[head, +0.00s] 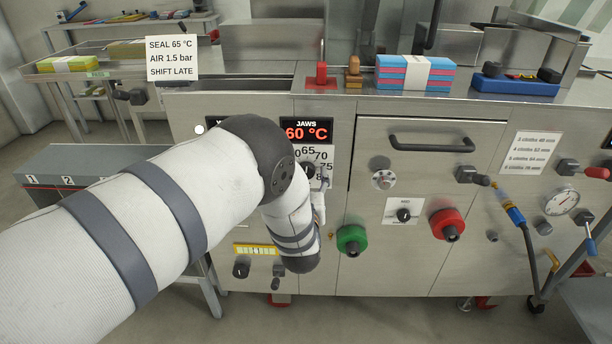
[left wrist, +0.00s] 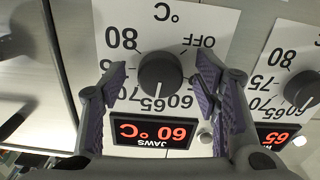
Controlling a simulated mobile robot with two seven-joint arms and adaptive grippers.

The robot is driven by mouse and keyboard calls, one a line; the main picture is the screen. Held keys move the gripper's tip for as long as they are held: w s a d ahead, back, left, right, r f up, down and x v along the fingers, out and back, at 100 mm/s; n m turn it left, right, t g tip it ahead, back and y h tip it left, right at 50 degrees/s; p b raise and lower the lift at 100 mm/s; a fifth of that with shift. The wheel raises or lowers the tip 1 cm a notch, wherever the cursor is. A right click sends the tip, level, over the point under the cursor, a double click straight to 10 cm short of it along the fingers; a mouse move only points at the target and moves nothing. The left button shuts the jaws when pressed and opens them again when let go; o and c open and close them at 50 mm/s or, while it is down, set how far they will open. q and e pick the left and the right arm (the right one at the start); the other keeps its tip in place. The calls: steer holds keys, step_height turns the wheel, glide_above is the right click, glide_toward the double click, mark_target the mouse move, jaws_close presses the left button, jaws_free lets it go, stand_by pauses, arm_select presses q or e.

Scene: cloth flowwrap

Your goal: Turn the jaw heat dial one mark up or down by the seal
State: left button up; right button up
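The jaw heat dial (left wrist: 160,77) is a dark round knob on a white scale plate, upside down in the left wrist view. My left gripper (left wrist: 162,70) is open, with one purple-padded finger on each side of the dial and visible gaps between. In the head view my left arm and gripper (head: 318,178) partly cover the dial and its scale. My right gripper is in neither view.
A sign (head: 172,58) reads SEAL 65 °C, AIR 1.5 bar, SHIFT LATE. A second dial (left wrist: 302,88) with its own display sits close beside the jaw dial. A green knob (head: 351,240), a red knob (head: 447,224) and a bar handle (head: 432,144) stick out from the panel.

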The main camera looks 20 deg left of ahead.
arm_select(q)
steer(key=v, duration=1.2)
steer(key=s+a+f+m+g+h+p, duration=0.1)
steer(key=s+a+f+m+g+h, duration=0.25)
steer(key=s+f+g, duration=0.95)
steer(key=s+f+m+g+h+p, duration=0.1)
steer(key=s+g, duration=0.5)
steer(key=s, duration=2.6)
steer(key=shift+d+f+g+h, duration=0.35)
steer(key=shift+f+h, duration=0.25)
steer(key=shift+h, duration=0.25)
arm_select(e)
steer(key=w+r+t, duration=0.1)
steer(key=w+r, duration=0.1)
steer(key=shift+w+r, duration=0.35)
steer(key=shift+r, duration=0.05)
